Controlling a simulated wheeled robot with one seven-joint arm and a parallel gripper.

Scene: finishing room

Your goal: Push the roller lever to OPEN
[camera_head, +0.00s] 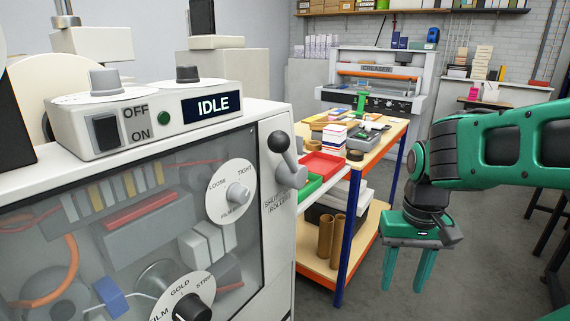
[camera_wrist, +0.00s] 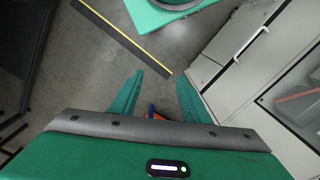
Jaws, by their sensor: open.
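The roller lever (camera_head: 284,158) is on the right side of the white machine (camera_head: 275,240). It has a dark grey ball knob and a light grey arm and hub. The knob points up and to the left. A label on the panel beside it reads "SHUT" and "ROLLERS"; part of the lettering is hidden or too small to read. My gripper (camera_head: 407,285) hangs to the right of the lever, apart from it, with its green fingers pointing down. It is open and empty. In the wrist view my gripper (camera_wrist: 160,88) has its fingers spread above the grey floor, and the lever cannot be made out.
A workbench (camera_head: 357,190) with a blue leg stands behind the lever, bearing red and green trays (camera_head: 322,165), paper stacks and tools. A creaser (camera_head: 375,75) stands at the back. The machine's display (camera_head: 212,107) reads IDLE. Open floor lies below my gripper.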

